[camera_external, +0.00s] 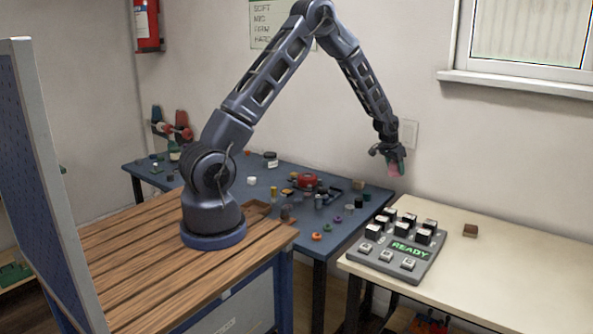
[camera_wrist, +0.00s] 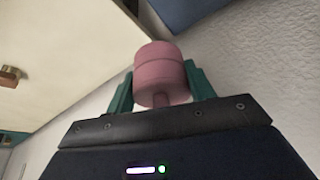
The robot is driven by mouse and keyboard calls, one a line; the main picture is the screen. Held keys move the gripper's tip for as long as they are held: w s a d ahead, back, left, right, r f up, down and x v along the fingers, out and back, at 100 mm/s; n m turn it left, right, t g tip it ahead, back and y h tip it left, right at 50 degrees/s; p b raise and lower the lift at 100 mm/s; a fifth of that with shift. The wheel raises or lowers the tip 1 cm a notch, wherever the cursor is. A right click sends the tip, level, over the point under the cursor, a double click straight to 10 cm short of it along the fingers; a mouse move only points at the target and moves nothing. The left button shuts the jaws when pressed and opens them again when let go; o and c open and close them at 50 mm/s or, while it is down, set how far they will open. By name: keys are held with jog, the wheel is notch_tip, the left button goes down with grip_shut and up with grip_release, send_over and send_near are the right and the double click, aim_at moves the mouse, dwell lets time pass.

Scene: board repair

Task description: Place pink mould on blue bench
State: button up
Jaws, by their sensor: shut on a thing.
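The pink mould (camera_wrist: 160,72) is held between the green fingers of my gripper (camera_wrist: 158,92) in the wrist view. It looks like a short ridged cylinder with a thin stem. In the external view my gripper (camera_external: 393,163) is in the air near the right end of the blue bench, and the mould (camera_external: 396,170) shows as a small pink patch at its tip. The blue bench (camera_external: 338,247) stands against the back wall, behind my base. Whether the gripper is directly above the bench or beyond its edge is hard to tell.
Many small parts cover the blue bench, with a red round item (camera_external: 306,180) among them. A cream table (camera_external: 510,275) on the right holds a grey keypad (camera_external: 397,247) reading READY and a small brown block (camera_external: 470,230). A wooden bench (camera_external: 130,265) is under my base.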

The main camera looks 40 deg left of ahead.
jog(key=a+n, duration=0.1)
jog(key=a, duration=0.4)
jog(key=a+f, duration=0.1)
jog(key=a, duration=0.4)
jog(key=s+a+f+n, duration=0.1)
jog(key=a, duration=0.5)
jog(key=shift+n+y, duration=0.3)
jog(key=shift+y, duration=0.1)
jog(key=s+a+f+n, duration=0.1)
jog(key=s+a+n, duration=0.1)
jog(key=a, duration=0.9)
jog(key=shift+s+a+f+t+y, duration=0.3)
jog(key=shift+s+a+y, duration=0.1)
jog(key=shift+s, duration=0.3)
